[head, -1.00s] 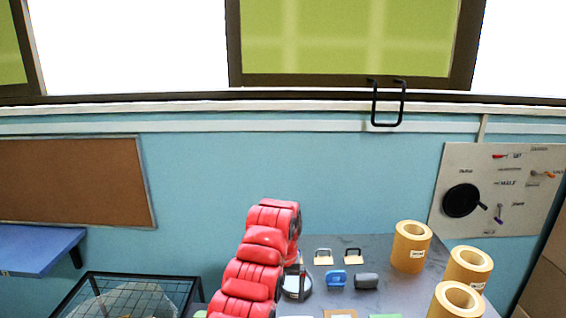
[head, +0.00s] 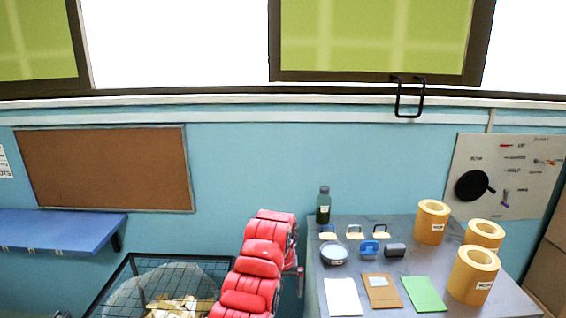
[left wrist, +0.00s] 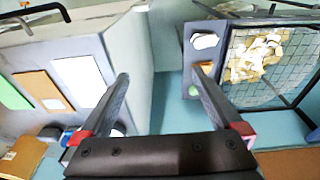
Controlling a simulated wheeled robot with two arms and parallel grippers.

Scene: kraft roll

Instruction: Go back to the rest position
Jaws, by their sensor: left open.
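My left arm (head: 252,280) is red and comes up from the bottom of the head view, beside the table's left edge. In the left wrist view my left gripper (left wrist: 160,76) is open, its two dark fingers wide apart with nothing between them. It points at the gap between the table and the wire basket. In the head view the gripper itself is mostly hidden by the arm. My right gripper does not show.
The grey table (head: 440,262) bears three kraft rolls (head: 473,275), a green bottle (head: 323,205), a bowl (head: 334,252), padlocks and flat cards. A wire basket (head: 215,262) with crumpled paper stands left of the arm. A blue shelf (head: 60,230) is on the wall at left.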

